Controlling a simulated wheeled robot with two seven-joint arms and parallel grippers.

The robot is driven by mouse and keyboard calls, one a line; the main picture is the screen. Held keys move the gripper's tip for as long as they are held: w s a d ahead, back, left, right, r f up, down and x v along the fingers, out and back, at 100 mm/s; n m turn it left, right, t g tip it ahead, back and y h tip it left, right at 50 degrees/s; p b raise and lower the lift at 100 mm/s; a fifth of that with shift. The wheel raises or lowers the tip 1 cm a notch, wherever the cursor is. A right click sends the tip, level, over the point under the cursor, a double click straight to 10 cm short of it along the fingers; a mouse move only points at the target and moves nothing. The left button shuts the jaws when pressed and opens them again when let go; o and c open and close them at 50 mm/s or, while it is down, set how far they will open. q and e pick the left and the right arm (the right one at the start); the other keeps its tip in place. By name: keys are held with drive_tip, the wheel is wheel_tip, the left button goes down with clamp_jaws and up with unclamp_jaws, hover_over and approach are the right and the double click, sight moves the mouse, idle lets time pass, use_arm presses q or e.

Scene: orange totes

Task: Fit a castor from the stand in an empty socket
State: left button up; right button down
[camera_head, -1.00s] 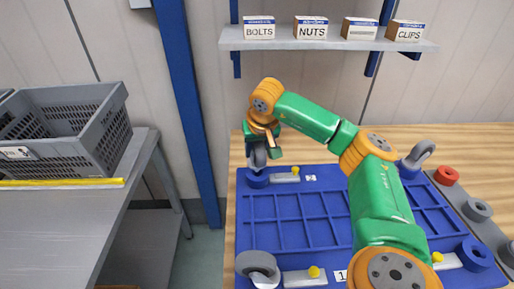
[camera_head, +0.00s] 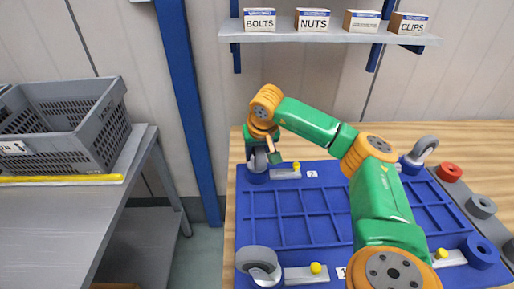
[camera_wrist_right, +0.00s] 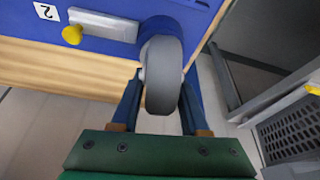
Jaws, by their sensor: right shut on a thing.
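My right gripper (camera_head: 263,143) is shut on a grey castor (camera_head: 259,158) at the far left corner of the blue base. The castor stands over the round blue socket (camera_head: 256,177) beside label 2; whether it is fully seated I cannot tell. In the right wrist view the castor's wheel (camera_wrist_right: 164,75) sits between the fingers (camera_wrist_right: 160,105), next to the socket. Other castors stand in the near left socket (camera_head: 260,264) and far right socket (camera_head: 420,150). The near right socket (camera_head: 480,251) is empty. The grey stand (camera_head: 462,194) at the right shows rings and no castor.
A latch bar with a yellow knob (camera_head: 296,166) lies right beside the far left socket. A red ring (camera_head: 449,172) lies on the stand. A grey crate (camera_head: 100,135) sits on the left bench. A shelf (camera_head: 330,39) with labelled boxes hangs above the back.

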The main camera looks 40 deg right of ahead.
sight(260, 148)
drive_tip(key=shift+f, duration=0.2)
idle(0.3)
drive_tip(key=shift+c, duration=1.6)
unclamp_jaws()
drive_tip(key=shift+s, duration=0.1)
drive_tip(key=shift+a, duration=0.1)
drive_tip(key=b+v, duration=0.1)
drive_tip(key=v, duration=0.6)
drive_tip(key=shift+r, duration=0.1)
